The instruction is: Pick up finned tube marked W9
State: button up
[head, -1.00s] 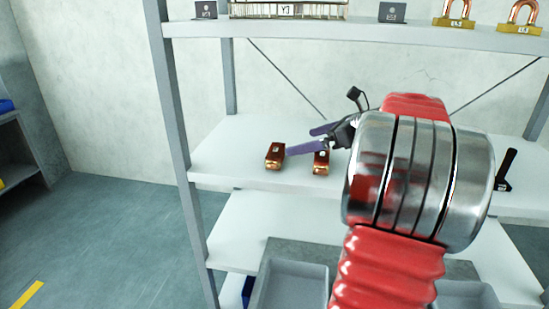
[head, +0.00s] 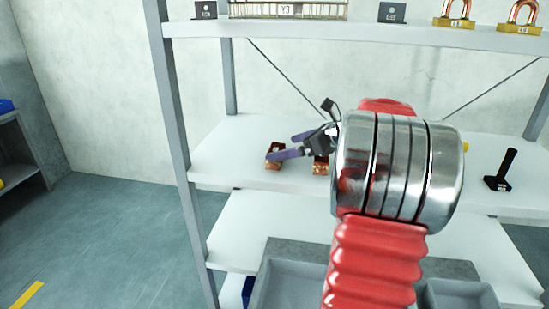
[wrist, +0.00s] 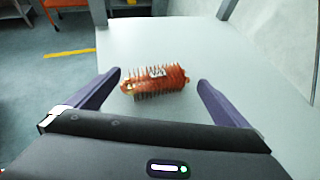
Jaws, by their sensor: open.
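A copper-coloured finned tube (wrist: 155,82) lies on its side on the white shelf in the wrist view, with a small white label on top whose letters I cannot read surely. My gripper (wrist: 160,95) is open, with one purple finger on each side of the tube's near edge and no contact visible. In the head view, the left copper piece (head: 275,164) is partly covered by the fingers of my gripper (head: 284,147). A second copper piece (head: 321,166) stands to its right, partly hidden by my gripper and arm.
The middle shelf (head: 228,150) is clear to the left. The upper shelf (head: 350,32) holds a wire basket (head: 288,10), dark labelled blocks and copper U-shaped pieces (head: 455,12). A black upright piece (head: 503,170) stands right of my arm. Grey bins (head: 290,286) are below.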

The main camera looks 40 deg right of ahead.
jog(key=shift+x, duration=1.5)
jog(key=shift+c, duration=0.3)
jog(key=c, duration=1.2)
